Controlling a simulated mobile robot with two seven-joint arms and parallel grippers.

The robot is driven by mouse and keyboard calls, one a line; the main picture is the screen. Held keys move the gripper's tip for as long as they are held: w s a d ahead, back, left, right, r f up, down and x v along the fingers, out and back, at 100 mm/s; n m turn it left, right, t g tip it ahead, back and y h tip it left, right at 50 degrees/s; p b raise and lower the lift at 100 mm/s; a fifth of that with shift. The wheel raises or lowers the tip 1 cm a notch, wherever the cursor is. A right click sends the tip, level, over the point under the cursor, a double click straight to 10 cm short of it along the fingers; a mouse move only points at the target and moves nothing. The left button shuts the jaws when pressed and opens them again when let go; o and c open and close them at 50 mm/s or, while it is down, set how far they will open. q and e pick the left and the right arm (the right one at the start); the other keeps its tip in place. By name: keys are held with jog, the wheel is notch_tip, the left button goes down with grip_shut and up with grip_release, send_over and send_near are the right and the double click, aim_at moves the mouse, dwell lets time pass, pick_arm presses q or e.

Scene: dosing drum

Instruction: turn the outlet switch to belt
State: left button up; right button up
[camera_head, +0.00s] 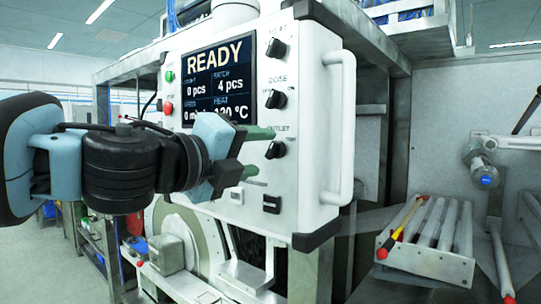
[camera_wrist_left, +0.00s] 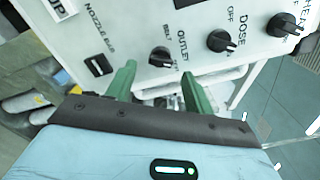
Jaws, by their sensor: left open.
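The black OUTLET switch (camera_head: 275,150) is a rotary knob on the white control panel (camera_head: 305,120), below the DOSE knob. In the left wrist view the OUTLET knob (camera_wrist_left: 160,57) has a BELT label beside it, and a second label is too small to read. I cannot tell clearly which label its pointer faces. My left gripper (camera_head: 252,152) has green fingers held apart, just left of the knob in the head view. In the left wrist view the gripper (camera_wrist_left: 160,88) is open and empty, with the knob beyond the gap between the fingertips. My right gripper is not in view.
The DOSE knob (camera_head: 275,98) and HEAT knob (camera_head: 275,48) sit above on the panel. A display (camera_head: 217,85) reads READY. A white handle (camera_head: 345,130) runs along the panel's right edge. A black rocker switch (camera_head: 271,203) is below. A roller rack (camera_head: 430,235) stands at right.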

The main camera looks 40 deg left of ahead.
aim_at(271, 151)
pick_arm(q)
jog(key=shift+w+d, duration=0.1)
jog(key=shift+w, duration=1.9)
jog(key=c, duration=1)
jog(key=shift+o, duration=0.2)
